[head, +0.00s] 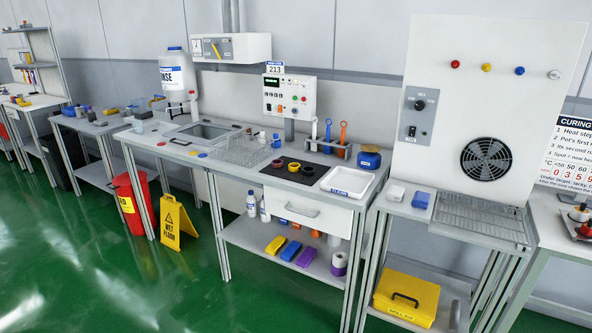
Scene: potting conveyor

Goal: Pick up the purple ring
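I cannot clearly make out a separate purple ring in the head view. Purple shows on the lower shelf of the middle bench, as a purple block (306,257) and as a purple band (339,270) around the lower part of a white roll (339,258). Neither of my grippers is in view.
A white tray (347,182) labelled CLEAN and a wire basket (249,152) flank the mat. A control box (289,96) stands behind it. A yellow wet-floor sign (177,226) and a red bin (131,203) stand on the floor at left. The green floor in front is clear.

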